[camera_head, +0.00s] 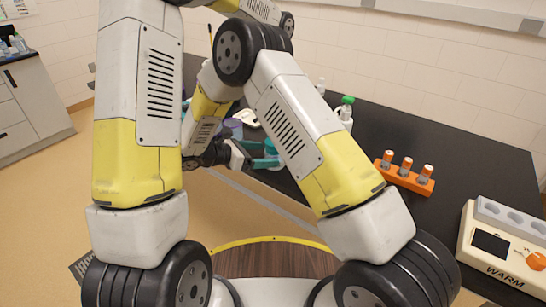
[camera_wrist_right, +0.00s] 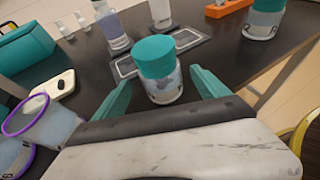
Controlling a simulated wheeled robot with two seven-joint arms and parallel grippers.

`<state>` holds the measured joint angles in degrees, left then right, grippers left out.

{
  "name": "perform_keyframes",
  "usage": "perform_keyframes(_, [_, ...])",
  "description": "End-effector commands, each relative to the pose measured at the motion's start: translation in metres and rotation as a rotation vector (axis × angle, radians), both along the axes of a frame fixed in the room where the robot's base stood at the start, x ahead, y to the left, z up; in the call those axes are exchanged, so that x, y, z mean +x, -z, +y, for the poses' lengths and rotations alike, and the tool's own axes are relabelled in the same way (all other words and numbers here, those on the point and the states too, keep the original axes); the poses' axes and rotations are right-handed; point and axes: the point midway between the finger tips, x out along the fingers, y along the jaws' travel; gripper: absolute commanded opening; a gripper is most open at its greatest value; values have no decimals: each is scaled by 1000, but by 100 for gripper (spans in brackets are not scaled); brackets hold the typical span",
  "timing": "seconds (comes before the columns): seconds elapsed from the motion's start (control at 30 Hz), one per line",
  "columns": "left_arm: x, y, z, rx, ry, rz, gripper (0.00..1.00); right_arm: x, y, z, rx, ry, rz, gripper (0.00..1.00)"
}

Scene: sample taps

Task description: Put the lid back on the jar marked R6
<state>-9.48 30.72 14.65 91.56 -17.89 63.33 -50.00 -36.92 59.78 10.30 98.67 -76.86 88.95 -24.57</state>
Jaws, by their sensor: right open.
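A clear jar (camera_wrist_right: 164,91) with a teal lid (camera_wrist_right: 156,58) on top stands upright on the dark bench in the right wrist view. Its printed mark is too small to read. My right gripper (camera_wrist_right: 160,80) is open, with one teal finger on each side of this jar and visible gaps between. A second jar (camera_wrist_right: 262,25) with a teal lid stands at the upper right; I cannot make out its full mark. In the head view my right gripper (camera_head: 258,156) is partly behind my arm. My left gripper does not show.
A purple-rimmed cup (camera_wrist_right: 40,122) stands close on the left in the wrist view. A grey-framed mat (camera_wrist_right: 187,38) lies behind the jar. In the head view, an orange rack (camera_head: 404,179) and a WARM device (camera_head: 490,270) stand on the right of the black bench.

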Motion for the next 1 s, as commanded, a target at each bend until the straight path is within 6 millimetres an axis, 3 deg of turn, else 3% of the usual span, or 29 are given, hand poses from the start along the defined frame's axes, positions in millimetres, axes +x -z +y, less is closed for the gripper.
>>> perform_keyframes(0.17, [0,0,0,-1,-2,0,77,3,2,-5,0,1,0,84])
perform_keyframes(0.6, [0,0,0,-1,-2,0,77,32,26,-53,2,4,0,84])
perform_keyframes(1.0, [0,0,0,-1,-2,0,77,38,30,-62,2,1,-1,84])
